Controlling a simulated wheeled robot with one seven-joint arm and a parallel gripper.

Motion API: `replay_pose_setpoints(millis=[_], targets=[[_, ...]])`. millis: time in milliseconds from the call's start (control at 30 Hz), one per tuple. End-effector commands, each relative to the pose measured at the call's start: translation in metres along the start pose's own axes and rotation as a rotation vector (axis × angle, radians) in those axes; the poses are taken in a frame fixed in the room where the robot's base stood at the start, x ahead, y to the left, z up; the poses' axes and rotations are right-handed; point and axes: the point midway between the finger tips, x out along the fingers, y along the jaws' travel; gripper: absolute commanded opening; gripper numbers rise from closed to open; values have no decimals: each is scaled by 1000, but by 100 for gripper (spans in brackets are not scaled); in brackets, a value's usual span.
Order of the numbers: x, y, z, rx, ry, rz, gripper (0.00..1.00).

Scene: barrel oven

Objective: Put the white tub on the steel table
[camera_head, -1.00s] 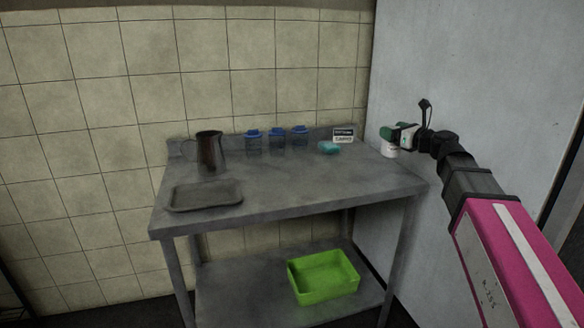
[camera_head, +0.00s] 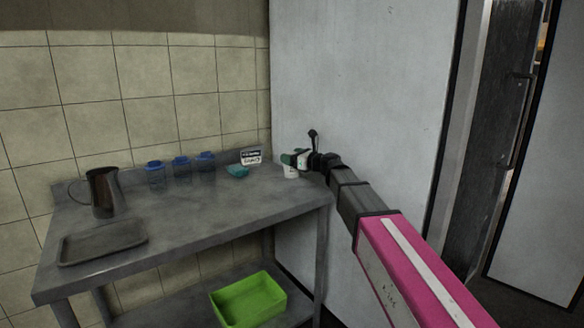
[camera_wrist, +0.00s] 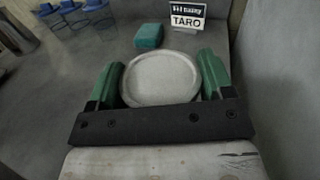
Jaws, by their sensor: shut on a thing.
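The white tub (camera_head: 291,171) is at the right end of the steel table (camera_head: 200,215) in the head view. In the wrist view I look down on the round pale top of the white tub (camera_wrist: 162,78). It sits between the two green fingers of my gripper (camera_head: 296,160). My gripper, seen also in the wrist view (camera_wrist: 160,84), is shut on the tub. The tub looks upright near the table's right edge. I cannot tell whether its bottom touches the tabletop.
A teal block (camera_head: 237,171) and a small sign (camera_head: 250,156) stand left of the tub. Several blue-lidded jars (camera_head: 181,170), a metal pitcher (camera_head: 103,192) and a grey tray (camera_head: 103,242) are farther left. A green bin (camera_head: 248,300) is on the lower shelf. The table's middle is clear.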

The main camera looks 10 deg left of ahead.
Motion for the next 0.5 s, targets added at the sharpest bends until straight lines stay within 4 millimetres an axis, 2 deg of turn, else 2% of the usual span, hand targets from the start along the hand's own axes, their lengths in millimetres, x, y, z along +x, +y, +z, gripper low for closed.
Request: replay_pose_setpoints(millis=[167,400,500], targets=[[0,0,-9,1,0,0,35],[0,2,-37,1,0,0,35],[0,2,-41,1,-1,0,35]])
